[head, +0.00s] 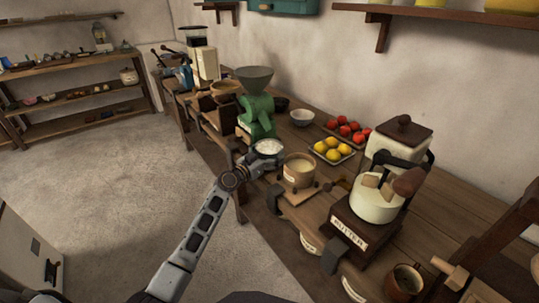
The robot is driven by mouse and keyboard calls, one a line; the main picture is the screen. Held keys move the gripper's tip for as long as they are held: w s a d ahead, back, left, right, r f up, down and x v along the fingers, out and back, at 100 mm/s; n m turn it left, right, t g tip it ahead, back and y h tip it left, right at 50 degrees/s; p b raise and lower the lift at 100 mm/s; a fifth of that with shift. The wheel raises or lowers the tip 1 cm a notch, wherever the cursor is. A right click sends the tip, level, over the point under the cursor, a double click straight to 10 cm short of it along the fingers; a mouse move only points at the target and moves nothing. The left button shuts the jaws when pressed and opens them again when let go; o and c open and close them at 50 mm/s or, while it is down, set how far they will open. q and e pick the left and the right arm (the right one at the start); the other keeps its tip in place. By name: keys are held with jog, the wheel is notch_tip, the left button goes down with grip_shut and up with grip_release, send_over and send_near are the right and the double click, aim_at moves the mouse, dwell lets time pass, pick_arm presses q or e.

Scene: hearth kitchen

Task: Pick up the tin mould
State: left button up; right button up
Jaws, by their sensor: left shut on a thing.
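The tin mould (268,147) is a small round, pale, shallow dish near the front edge of the wooden counter. My left arm reaches up from the bottom of the head view. My left gripper (261,158) is shut on the near side of the tin mould. The fingertips are small and partly hidden against the dish. I cannot tell whether the mould is touching the counter. My right gripper is not in view.
A green grinder (257,112) stands behind the mould. A tan pot (298,172) is close on its right. Farther right are a plate of lemons (332,150), red fruit (349,129) and a butter churn (376,203). The floor at left is clear.

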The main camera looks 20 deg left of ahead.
pick_arm(q)
jog(key=shift+r, duration=0.7)
jog(key=shift+s+r, duration=0.1)
jog(key=shift+s+a, duration=0.2)
jog(key=shift+s, duration=0.1)
jog(key=v, duration=1.3)
jog(key=shift+s+a+b, duration=0.1)
jog(key=shift+s+b, duration=0.15)
jog(key=shift+b, duration=0.1)
jog(key=v, duration=0.3)
jog(key=shift+s+b, duration=0.25)
jog(key=shift+b, duration=0.1)
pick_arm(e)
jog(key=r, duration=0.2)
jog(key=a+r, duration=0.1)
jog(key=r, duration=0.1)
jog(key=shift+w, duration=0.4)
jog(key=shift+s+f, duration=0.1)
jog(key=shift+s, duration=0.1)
